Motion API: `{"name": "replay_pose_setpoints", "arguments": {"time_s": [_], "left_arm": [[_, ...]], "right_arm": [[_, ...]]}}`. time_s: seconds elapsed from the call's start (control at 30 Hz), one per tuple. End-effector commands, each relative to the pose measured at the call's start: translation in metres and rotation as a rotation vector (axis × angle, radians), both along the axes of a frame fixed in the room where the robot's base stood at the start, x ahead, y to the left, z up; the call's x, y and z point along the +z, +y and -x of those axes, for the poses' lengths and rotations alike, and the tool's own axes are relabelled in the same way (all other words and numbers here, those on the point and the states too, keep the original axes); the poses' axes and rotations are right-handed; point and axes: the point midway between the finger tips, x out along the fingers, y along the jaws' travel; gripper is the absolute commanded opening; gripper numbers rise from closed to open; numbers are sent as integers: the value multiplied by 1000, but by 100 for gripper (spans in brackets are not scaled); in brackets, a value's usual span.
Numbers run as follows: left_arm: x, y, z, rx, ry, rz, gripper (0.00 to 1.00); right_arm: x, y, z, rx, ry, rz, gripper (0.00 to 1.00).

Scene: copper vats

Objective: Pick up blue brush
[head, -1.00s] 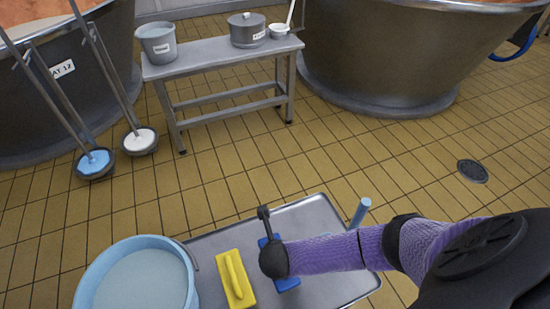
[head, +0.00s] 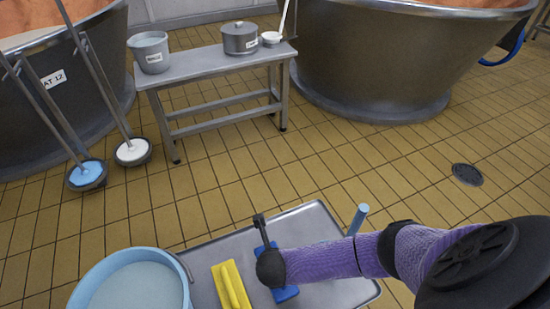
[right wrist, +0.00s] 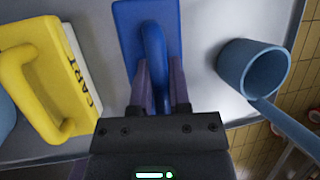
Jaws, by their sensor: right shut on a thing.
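The blue brush (head: 287,294) lies on a metal tray (head: 310,223), mostly hidden in the head view by my right arm. In the right wrist view the blue brush (right wrist: 128,22) shows its flat block and raised handle. My right gripper (right wrist: 158,82) is shut on that handle, one finger on each side. In the head view my right gripper (head: 262,222) is seen from above, over the brush. I cannot tell whether the brush is lifted off the tray. My left gripper is not in view.
A yellow brush (head: 231,287) lies just left of the blue one. A blue bucket of liquid (head: 130,283) stands at the tray's left. A bench (head: 215,62) and large vats stand beyond open tiled floor.

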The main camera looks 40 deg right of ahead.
Motion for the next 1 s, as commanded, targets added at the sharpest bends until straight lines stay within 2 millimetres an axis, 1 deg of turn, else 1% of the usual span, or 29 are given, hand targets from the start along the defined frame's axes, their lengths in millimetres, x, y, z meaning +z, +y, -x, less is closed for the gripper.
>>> {"name": "replay_pose_setpoints", "arguments": {"time_s": [0.03, 0.07, 0.17, 0.27, 0.3, 0.37, 0.4, 0.5, 0.6, 0.7, 0.8, 0.9, 1.0], "left_arm": [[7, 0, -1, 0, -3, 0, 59], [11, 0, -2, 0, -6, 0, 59], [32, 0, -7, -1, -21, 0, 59], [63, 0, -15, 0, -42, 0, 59], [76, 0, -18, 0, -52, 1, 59], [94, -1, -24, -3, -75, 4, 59], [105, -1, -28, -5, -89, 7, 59], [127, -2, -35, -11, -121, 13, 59], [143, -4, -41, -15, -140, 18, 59], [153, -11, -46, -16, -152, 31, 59], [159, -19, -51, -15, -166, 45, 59], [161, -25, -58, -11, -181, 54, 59], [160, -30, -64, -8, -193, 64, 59]], "right_arm": [[10, 0, -1, 0, -4, 1, 0], [16, 0, -1, 0, -5, 0, 0], [46, 0, -2, 1, -9, 0, 0], [93, 0, -3, 1, -13, 0, 0], [114, 0, -3, 2, -15, -1, 0], [144, 0, -3, 1, -14, -1, 0], [162, 0, -3, 2, -13, -2, 0], [202, 0, -2, 1, -10, -1, 0], [234, 0, -2, 1, -8, 0, 0], [257, 0, -1, 1, -6, 0, 0], [270, 0, -1, 0, -4, 0, 0], [276, 0, -1, 1, -2, 0, 0], [277, 0, -1, 1, -2, 0, 0]]}}
